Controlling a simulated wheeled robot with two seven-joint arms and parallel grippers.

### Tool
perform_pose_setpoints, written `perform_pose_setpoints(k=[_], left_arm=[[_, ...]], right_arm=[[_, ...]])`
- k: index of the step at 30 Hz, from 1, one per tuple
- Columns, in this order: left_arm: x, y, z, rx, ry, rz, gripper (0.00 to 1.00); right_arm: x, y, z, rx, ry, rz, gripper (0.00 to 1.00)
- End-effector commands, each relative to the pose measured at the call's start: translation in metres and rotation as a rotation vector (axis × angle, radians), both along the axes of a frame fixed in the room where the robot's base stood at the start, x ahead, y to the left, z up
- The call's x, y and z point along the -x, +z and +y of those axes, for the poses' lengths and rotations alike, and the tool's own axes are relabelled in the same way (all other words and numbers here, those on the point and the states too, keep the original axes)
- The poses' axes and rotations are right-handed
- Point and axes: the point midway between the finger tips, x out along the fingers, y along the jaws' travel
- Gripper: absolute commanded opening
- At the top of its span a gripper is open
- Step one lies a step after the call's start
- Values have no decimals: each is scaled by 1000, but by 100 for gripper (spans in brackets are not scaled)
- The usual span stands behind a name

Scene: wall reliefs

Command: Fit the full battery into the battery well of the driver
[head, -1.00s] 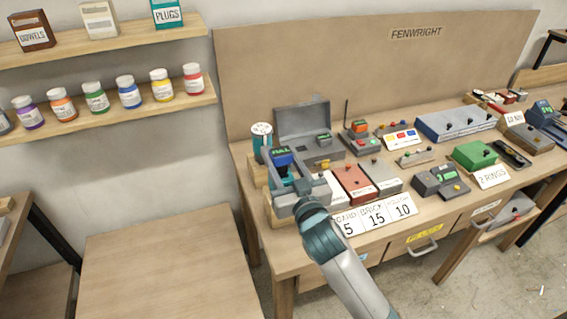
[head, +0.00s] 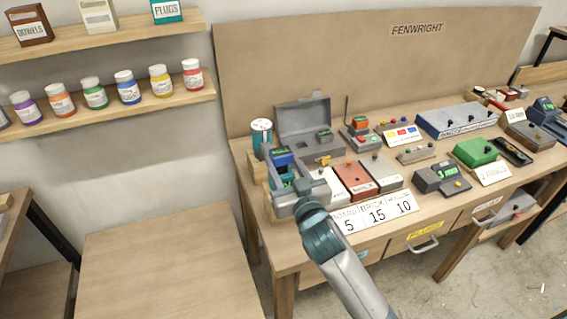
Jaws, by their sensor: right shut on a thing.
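The full battery (head: 281,156) is a dark blue block with a green label, at the left end of the bench in the head view. My right gripper (head: 285,187) reaches over the bench's front left corner and is shut on the battery. The driver (head: 284,174) appears as teal parts just below the battery, in a wooden holder (head: 278,213). My gripper hides much of the driver and its well. The battery is at or just above the driver; I cannot tell how deep it sits. My left gripper is not in view.
A grey open case (head: 303,118) and a teal can with a pale top (head: 262,126) stand behind. White, red (head: 354,177) and grey boxes stand close to the right, with number cards (head: 376,213) in front. A lower table (head: 165,268) at left is bare.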

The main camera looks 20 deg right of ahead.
Motion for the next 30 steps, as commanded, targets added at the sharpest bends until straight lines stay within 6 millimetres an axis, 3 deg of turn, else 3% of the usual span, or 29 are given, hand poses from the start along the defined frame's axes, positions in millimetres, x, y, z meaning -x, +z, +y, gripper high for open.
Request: perform_pose_setpoints(k=[30], left_arm=[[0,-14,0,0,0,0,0]], right_arm=[[0,-23,0,1,0,1,14]])
